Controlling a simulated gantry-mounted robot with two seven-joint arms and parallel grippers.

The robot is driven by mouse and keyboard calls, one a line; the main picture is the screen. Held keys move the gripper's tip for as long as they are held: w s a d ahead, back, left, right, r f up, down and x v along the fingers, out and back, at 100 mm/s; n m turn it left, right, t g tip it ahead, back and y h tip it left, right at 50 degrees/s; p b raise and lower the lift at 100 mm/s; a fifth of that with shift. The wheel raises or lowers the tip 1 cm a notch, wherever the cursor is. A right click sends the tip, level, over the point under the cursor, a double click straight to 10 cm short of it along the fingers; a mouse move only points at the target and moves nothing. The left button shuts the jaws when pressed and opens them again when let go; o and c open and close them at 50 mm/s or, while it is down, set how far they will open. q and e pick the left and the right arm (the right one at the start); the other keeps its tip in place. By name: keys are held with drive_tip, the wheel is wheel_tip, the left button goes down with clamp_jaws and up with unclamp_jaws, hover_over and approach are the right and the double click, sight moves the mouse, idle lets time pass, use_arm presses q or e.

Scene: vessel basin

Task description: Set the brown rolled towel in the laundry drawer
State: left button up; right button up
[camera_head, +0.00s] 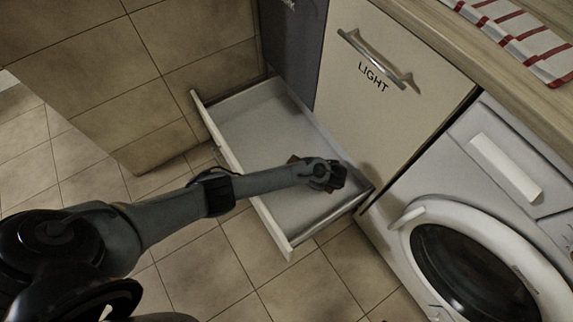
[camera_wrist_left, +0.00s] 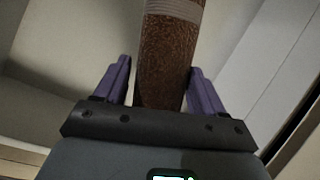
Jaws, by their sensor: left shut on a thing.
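The brown rolled towel (camera_wrist_left: 168,52) has a speckled texture and a paler band near the top of the left wrist view. My left gripper (camera_wrist_left: 160,78) is shut on it, with a purple finger on each side. In the head view my left gripper (camera_head: 328,178) is over the open laundry drawer (camera_head: 245,120). Only a small brown bit of the towel (camera_head: 293,159) shows there, beside the wrist; the rest is hidden. I cannot tell whether the towel touches the drawer floor. My right gripper is not in view.
A washing machine (camera_head: 485,215) with a round door stands to the right of the drawer. A cabinet door marked LIGHT (camera_head: 400,45) is behind it. A striped cloth (camera_head: 515,38) lies on the counter. The visible drawer floor is clear left of my arm.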

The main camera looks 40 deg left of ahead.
use_arm(q)
drive_tip(key=s+a+f+b, duration=0.1)
drive_tip(key=s+a+f, duration=0.1)
drive_tip(key=a, duration=0.1)
drive_tip(key=s+a+f+b, duration=0.2)
drive_tip(key=a, duration=0.1)
drive_tip(key=s+a+f+b, duration=0.1)
drive_tip(key=s+a+f, duration=0.2)
drive_tip(key=a, duration=0.1)
drive_tip(key=shift+f, duration=0.1)
drive_tip(key=shift+f+b, duration=0.5)
drive_tip(key=shift+b, duration=0.1)
wheel_tip(320, 180, down, 3)
drive_tip(key=b, duration=0.2)
drive_tip(key=shift+f+b, duration=0.1)
drive_tip(key=shift+b, duration=0.25)
drive_tip(key=o, duration=1.1)
